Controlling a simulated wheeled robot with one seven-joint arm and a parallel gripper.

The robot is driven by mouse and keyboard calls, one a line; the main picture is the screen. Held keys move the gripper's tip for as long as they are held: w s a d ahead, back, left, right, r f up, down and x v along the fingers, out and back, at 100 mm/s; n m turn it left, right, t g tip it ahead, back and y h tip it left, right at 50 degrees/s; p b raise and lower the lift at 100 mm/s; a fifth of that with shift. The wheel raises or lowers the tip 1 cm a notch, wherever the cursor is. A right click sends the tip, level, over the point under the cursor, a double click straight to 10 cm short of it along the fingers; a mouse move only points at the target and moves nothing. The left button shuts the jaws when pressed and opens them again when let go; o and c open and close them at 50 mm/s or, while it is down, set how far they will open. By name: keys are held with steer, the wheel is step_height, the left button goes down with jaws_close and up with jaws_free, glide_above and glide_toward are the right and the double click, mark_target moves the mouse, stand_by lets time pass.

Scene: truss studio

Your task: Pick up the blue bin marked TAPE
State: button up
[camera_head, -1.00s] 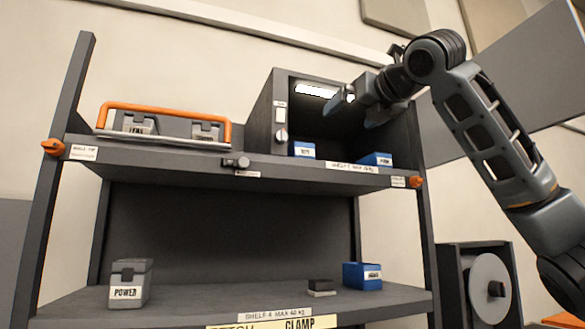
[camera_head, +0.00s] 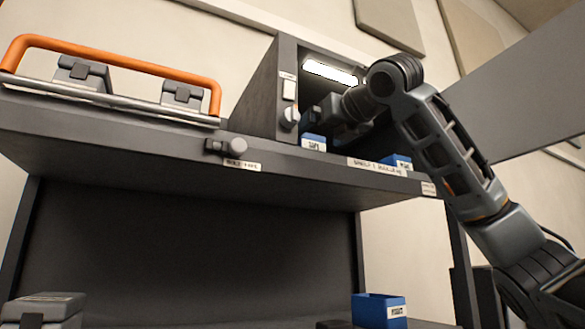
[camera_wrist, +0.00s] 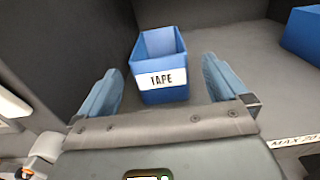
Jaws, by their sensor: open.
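The blue bin marked TAPE (camera_wrist: 159,58) stands upright inside the dark cabinet on the upper shelf. It is open at the top, looks empty, and has a white label on its front. In the head view the bin (camera_head: 313,142) shows at the cabinet's lower left opening. My gripper (camera_wrist: 160,85) is open, with one finger to the left of the bin and one to the right, slightly in front of it. Nothing is held. In the head view my gripper (camera_head: 335,125) reaches into the cabinet, and its fingertips are partly hidden.
A second blue bin (camera_head: 397,162) stands to the right in the cabinet; it also shows in the wrist view (camera_wrist: 303,35). The cabinet's left wall (camera_head: 262,88) is close. Another blue bin (camera_head: 379,309) stands on the lower shelf.

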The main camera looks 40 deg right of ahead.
mark_target(313, 137)
steer(key=p+x, duration=0.2)
steer(key=x, duration=0.4)
steer(key=shift+w+r, duration=0.15)
steer(key=shift+w, duration=0.1)
steer(key=shift+w+d+p, duration=0.1)
steer(key=shift+w+p, duration=0.2)
steer(key=shift+w, duration=0.2)
steer(key=c, duration=0.9)
steer(key=shift+c, duration=0.4)
